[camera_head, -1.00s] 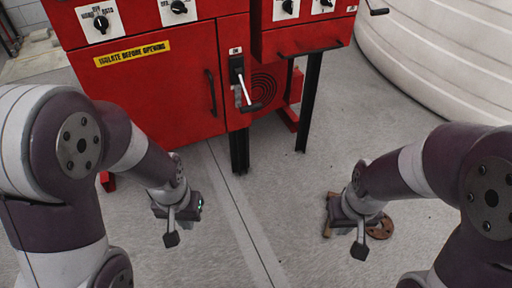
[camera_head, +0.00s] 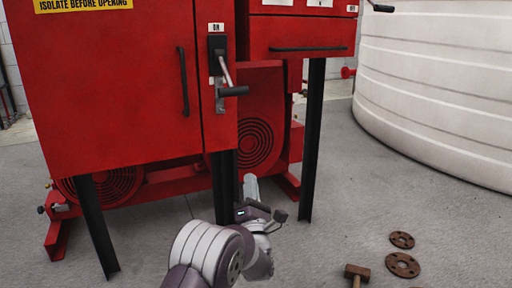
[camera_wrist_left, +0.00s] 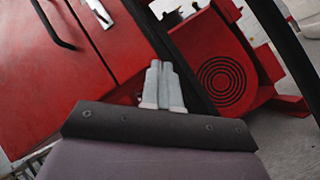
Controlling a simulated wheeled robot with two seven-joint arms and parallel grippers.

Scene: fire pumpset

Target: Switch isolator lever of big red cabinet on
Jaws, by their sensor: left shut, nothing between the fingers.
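The big red cabinet (camera_head: 120,90) fills the upper left of the head view. On its right strip a black isolator switch (camera_head: 217,58) sits below an ON label. Its silver lever (camera_head: 227,72) slants downward to a black grip (camera_head: 234,91). My left gripper (camera_head: 250,182) is below the lever, in front of the cabinet's legs, apart from the lever and empty. In the left wrist view, its pale fingers (camera_wrist_left: 161,66) are together, with the tilted red cabinet (camera_wrist_left: 85,55) beyond. My right gripper is not in view.
A smaller red cabinet (camera_head: 300,35) stands at the right on black legs (camera_head: 312,140). Red pump housing (camera_head: 262,125) lies behind the legs. A white tank (camera_head: 440,90) stands at right. A hammer (camera_head: 357,272) and rusty flanges (camera_head: 403,265) lie on the floor.

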